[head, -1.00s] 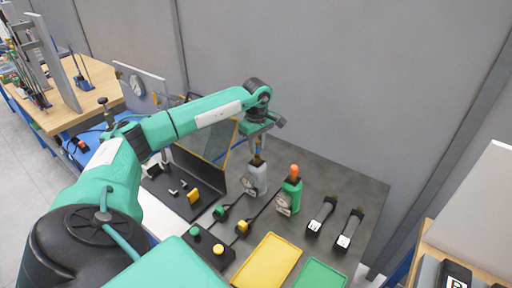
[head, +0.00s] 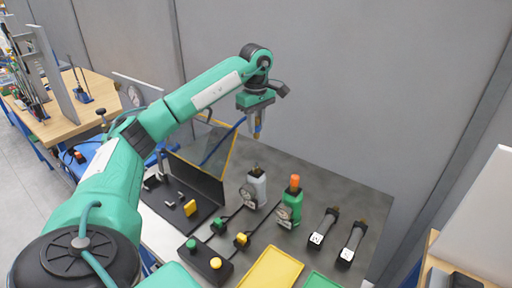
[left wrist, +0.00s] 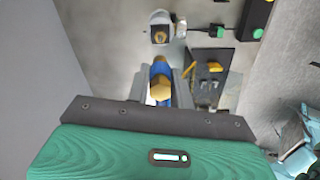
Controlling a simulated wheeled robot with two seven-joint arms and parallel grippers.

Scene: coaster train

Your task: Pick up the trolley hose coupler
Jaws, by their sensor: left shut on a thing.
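The trolley hose coupler, a small blue piece with a brass end, shows in the left wrist view (left wrist: 160,86) between the fingers of my left gripper (left wrist: 160,74). In the head view my left gripper (head: 256,122) points down, shut on the coupler (head: 258,129), and holds it in the air above the grey device. A blue hose (head: 222,143) runs down and left from near the gripper past a yellow-edged panel. The grey device (head: 257,187) with a gauge and brass top stands upright below, apart from the coupler; it also shows in the left wrist view (left wrist: 160,27). My right gripper is not in view.
A green device (head: 291,210) with an orange top stands right of the grey one. Two black devices (head: 322,228) lie farther right. A black tray (head: 182,208), a two-button box (head: 205,258) and a yellow tray (head: 270,270) are nearby. The grey tabletop (head: 340,190) is clear at the back.

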